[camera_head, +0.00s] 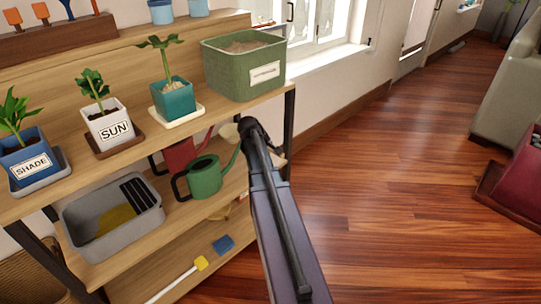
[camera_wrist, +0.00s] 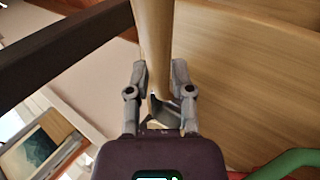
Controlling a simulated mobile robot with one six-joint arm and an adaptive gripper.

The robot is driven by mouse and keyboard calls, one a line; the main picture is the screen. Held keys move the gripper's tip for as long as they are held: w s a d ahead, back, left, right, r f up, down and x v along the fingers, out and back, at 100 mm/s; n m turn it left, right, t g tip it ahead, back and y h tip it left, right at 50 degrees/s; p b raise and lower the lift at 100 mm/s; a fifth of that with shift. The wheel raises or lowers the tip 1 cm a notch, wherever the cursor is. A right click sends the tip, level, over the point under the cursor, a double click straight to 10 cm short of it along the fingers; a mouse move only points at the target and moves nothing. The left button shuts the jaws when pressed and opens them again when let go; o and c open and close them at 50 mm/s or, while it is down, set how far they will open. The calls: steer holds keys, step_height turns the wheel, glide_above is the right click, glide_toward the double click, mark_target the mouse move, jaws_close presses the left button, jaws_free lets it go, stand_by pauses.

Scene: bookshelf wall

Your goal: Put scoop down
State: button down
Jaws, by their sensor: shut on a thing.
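In the wrist view my gripper (camera_wrist: 160,78) is shut on a pale wooden handle (camera_wrist: 152,35), which appears to be the scoop's. The handle runs up out of the picture, so the scoop's far end is not seen. In the head view my arm reaches up to the right end of the shelf unit. The gripper's fingers and the held scoop cannot be made out there.
A green watering can (camera_head: 205,176) and a grey tub (camera_head: 112,216) stand on the middle shelf (camera_head: 60,246). Above are a green planter box (camera_head: 243,68) and potted plants in teal (camera_head: 173,100), white (camera_head: 108,125) and blue (camera_head: 27,160) pots.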

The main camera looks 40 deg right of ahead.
steer(key=shift+f+b, duration=1.3)
steer(key=shift+f, duration=0.25)
steer(key=shift+w+f, duration=0.15)
steer(key=shift+w, duration=0.1)
steer(key=c, duration=0.5)
jaws_free()
steer(key=shift+a+r, duration=0.1)
steer(key=shift+r, duration=0.1)
steer(key=p+v, duration=0.6)
steer(key=v, duration=0.1)
steer(key=shift+a, duration=0.1)
